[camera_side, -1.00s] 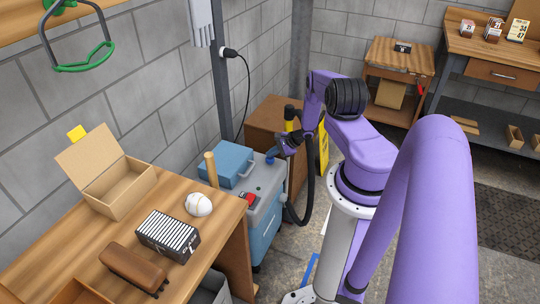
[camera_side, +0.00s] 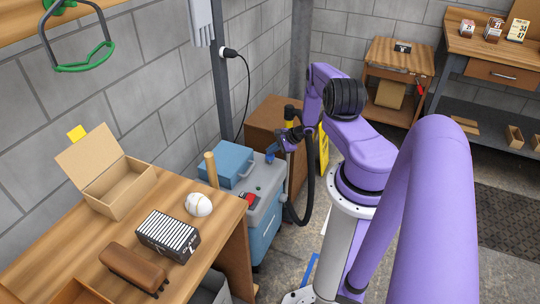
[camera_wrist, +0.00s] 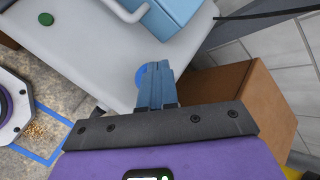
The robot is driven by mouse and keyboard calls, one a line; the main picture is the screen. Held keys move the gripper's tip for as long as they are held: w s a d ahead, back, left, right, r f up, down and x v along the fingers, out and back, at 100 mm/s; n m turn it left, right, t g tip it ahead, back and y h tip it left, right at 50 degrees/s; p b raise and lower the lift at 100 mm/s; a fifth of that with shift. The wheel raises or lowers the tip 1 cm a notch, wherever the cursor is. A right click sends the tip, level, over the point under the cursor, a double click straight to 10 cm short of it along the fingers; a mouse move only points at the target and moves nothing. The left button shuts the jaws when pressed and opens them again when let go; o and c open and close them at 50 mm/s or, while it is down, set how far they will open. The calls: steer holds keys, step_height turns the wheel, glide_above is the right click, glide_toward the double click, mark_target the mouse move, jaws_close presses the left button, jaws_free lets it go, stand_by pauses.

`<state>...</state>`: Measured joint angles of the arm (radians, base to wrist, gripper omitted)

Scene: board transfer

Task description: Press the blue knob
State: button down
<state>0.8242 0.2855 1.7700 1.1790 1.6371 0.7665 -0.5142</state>
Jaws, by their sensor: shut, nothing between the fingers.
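The blue knob (camera_wrist: 141,76) shows in the wrist view as a round blue edge at the rim of the grey cart top (camera_wrist: 85,45). My gripper's fingers (camera_wrist: 155,70) are together and empty, and they cover most of the knob. In the side view my gripper (camera_side: 275,152) is over the far right corner of the cart top. A small blue shape there is too small to tell finger from knob. I cannot tell whether the fingertips touch the knob.
A green button (camera_wrist: 46,19) is on the cart top in the wrist view. A brown cabinet (camera_side: 268,125) stands behind. A wooden table (camera_side: 95,240) with a box and ball is at the left.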

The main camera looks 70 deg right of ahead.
mark_target(272, 155)
steer(key=shift+r, duration=0.6)
steer(key=shift+r, duration=2.5)
